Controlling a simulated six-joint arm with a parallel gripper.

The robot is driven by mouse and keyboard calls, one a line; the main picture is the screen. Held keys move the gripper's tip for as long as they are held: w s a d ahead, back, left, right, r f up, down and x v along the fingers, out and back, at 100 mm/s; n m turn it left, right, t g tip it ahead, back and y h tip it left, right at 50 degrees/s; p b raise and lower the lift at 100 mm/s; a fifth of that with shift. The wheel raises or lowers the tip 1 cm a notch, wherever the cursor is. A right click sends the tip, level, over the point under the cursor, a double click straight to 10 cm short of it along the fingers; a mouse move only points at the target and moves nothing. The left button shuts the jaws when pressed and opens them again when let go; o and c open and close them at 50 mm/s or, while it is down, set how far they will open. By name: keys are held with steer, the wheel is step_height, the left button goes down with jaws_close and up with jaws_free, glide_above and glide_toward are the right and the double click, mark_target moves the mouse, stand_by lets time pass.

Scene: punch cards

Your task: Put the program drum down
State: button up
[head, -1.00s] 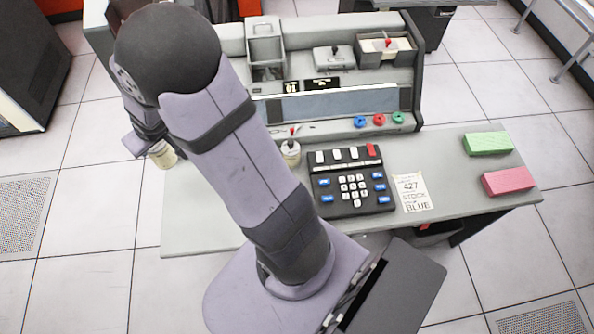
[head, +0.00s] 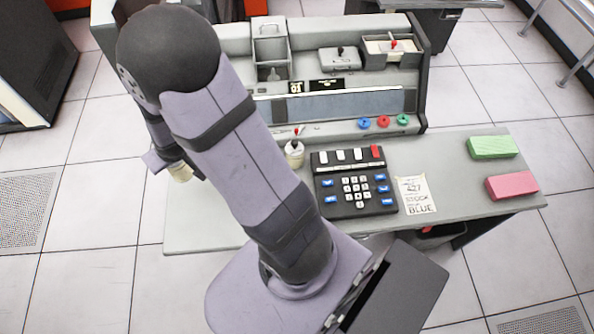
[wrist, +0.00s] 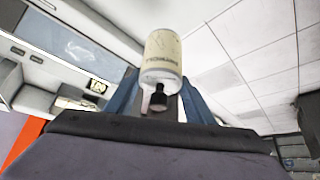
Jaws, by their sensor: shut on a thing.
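My gripper (wrist: 160,92) is shut on the program drum (wrist: 162,52), a cream cylinder with dark lettering and a black knob at its near end. The gripper's blue-grey fingers are on either side of it in the wrist view. In the head view the drum (head: 180,172) shows small below my wrist, at the left edge of the grey desk (head: 215,215). My arm hides part of the gripper there. I cannot tell how high the drum is above the desk.
A paper note (head: 415,195), a green block (head: 492,147) and a pink block (head: 511,186) lie to the right. The card machine (head: 340,105) stands behind.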

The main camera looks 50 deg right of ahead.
steer(key=s+d+f+m+g+h, duration=0.2)
steer(key=s+d+f+m+g, duration=0.1)
steer(key=s+d+m, duration=0.5)
steer(key=s+d+f+m+g+h+p, duration=0.1)
steer(key=s+d+f+m+g+h, duration=0.2)
steer(key=s+d+m, duration=0.6)
steer(key=shift+s+d+f+m+g+h, duration=0.3)
steer(key=shift+s+f+m+g, duration=0.7)
steer(key=shift+s, duration=2.1)
steer(key=shift+a+f+n, duration=0.1)
steer(key=shift+f+n, duration=0.25)
steer(key=shift+n, duration=0.15)
step_height(320, 180, down, 6)
steer(key=shift+f, duration=0.15)
steer(key=shift+f, duration=1.8)
